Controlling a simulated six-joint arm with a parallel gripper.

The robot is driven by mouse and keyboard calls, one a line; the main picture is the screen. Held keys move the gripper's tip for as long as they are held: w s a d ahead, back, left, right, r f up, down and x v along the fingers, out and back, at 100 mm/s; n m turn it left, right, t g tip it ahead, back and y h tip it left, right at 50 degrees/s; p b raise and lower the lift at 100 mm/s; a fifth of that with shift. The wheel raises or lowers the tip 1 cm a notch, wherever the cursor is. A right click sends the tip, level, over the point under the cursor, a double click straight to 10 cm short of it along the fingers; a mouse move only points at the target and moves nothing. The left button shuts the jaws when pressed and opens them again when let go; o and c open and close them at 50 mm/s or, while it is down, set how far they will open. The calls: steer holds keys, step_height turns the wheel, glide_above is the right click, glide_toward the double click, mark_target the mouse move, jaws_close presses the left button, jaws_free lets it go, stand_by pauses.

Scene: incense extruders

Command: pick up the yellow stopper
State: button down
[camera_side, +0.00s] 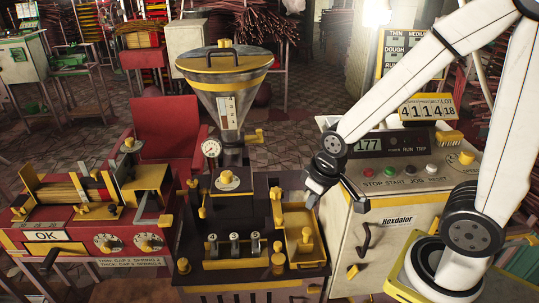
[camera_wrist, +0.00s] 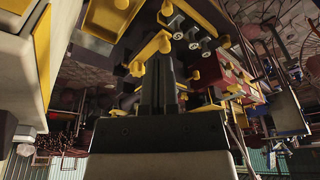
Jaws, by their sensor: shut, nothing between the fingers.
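Several yellow knob-like pieces are in view, and I cannot tell for certain which is the stopper. My gripper (camera_side: 312,203) is above the back of that tray, pointing down, and apart from the piece. In the wrist view my gripper (camera_wrist: 159,62) is shut with nothing held. The tray (camera_wrist: 103,28) shows there at the upper left. Yellow knobs (camera_wrist: 165,44) appear close around the fingertips, at a depth I cannot judge.
Three numbered metal cylinders (camera_side: 234,244) stand in a yellow rack left of the tray. A tall hopper with a funnel (camera_side: 226,85) rises behind. A white control cabinet (camera_side: 385,235) is close on the right. A red machine (camera_side: 95,225) is at the left.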

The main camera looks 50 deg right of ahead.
steer(key=shift+c, duration=1.4)
jaws_free()
steer(key=m+g, duration=0.3)
steer(key=m, duration=0.3)
glide_above(307, 230)
step_height(307, 230, down, 13)
steer(key=shift+d+f, duration=0.1)
steer(key=shift+f, duration=1.3)
